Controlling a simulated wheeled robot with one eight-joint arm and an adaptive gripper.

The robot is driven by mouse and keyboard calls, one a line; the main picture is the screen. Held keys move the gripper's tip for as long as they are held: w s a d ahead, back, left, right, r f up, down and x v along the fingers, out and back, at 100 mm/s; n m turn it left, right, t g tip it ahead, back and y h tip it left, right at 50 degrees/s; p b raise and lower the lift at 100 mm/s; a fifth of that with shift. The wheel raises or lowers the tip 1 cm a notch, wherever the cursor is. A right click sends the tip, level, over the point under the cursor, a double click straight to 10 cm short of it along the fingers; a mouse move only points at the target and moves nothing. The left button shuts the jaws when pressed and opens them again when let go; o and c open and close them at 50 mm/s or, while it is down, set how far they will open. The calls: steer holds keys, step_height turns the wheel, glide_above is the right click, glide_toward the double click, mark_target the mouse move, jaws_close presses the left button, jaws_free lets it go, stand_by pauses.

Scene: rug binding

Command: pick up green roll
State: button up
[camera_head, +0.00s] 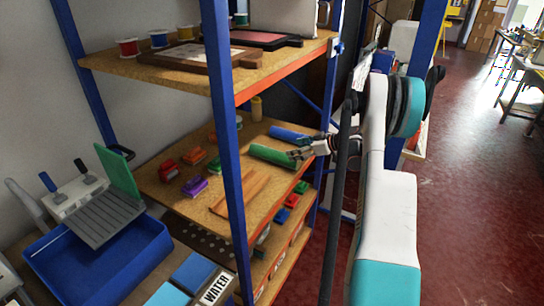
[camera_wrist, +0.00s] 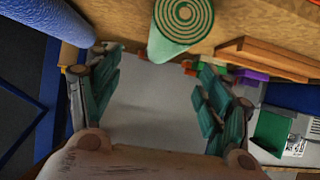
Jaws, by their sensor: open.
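The green roll (camera_head: 273,156) lies on the middle shelf (camera_head: 166,204) near its right end. In the wrist view its spiral end (camera_wrist: 180,22) faces me at the top centre, beyond my fingertips. My gripper (camera_head: 306,150) is at the right end of the roll in the head view. In the wrist view my gripper (camera_wrist: 155,92) has its fingers spread wide with nothing between them. The roll's end shows above the gap between the fingers.
A blue roll (camera_head: 290,134) lies just behind the green one and shows at upper left in the wrist view (camera_wrist: 32,32). A wooden rack (camera_head: 240,193) lies in front. Purple (camera_head: 195,186), red (camera_head: 168,170) and orange (camera_head: 193,157) items sit to the left. A blue post (camera_head: 222,120) stands at the shelf front.

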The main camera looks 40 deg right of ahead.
mark_target(274, 153)
steer(key=b+x, duration=0.1)
steer(key=x, duration=0.5)
steer(key=shift+w+a+f, duration=0.1)
steer(key=shift+w, duration=0.05)
steer(key=shift+a+b+x, duration=0.2)
steer(key=shift+b+x, duration=0.35)
steer(key=shift+x, duration=0.8)
steer(key=shift+a+b+x, duration=0.15)
steer(key=shift+b+x, duration=0.35)
steer(key=shift+x, duration=0.9)
steer(key=c, duration=1.2)
